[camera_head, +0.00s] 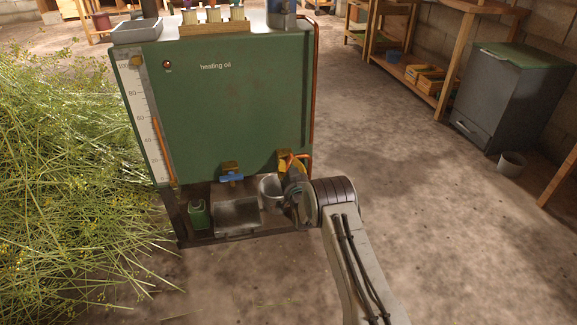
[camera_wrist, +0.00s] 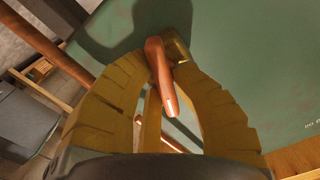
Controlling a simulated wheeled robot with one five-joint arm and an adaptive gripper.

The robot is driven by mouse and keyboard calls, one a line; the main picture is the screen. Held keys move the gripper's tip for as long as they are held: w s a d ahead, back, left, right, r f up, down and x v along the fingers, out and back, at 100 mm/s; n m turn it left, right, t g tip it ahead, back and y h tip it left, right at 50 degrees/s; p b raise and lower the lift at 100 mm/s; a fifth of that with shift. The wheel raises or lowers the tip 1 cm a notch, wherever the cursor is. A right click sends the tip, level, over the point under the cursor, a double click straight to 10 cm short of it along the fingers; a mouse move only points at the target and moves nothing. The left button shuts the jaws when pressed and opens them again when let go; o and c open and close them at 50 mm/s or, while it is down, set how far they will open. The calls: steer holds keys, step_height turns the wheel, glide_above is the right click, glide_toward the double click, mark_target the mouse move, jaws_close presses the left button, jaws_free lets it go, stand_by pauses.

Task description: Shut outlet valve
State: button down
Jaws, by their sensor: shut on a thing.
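A green tank marked "heating oil" (camera_head: 235,105) stands in the middle of the head view. A valve with a blue handle (camera_head: 231,177) sits low on its front. My gripper (camera_head: 288,163) is at the tank's lower right front. In the wrist view, my gripper (camera_wrist: 162,66) has its ochre fingers closed around an orange-red lever (camera_wrist: 158,68). A brass-coloured fitting (camera_wrist: 177,45) shows beside the lever's far end, against the green tank wall. In the head view my fingers and wrist hide most of this lever. I cannot tell how far it is turned.
Below the tank are a grey metal tray (camera_head: 237,217), a grey bucket (camera_head: 270,189) close to my gripper, and a green can (camera_head: 199,215). A copper pipe (camera_head: 314,85) runs up the tank's right edge.

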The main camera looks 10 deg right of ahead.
steer(key=n, duration=0.4)
steer(key=shift+r+n, duration=0.25)
steer(key=shift+n, duration=0.15)
stand_by(0.4)
steer(key=c, duration=1.1)
jaws_free()
steer(key=shift+f, duration=0.1)
steer(key=shift+s, duration=0.65)
steer(key=s, duration=1)
steer(key=shift+s+a, duration=0.1)
steer(key=shift+s, duration=0.15)
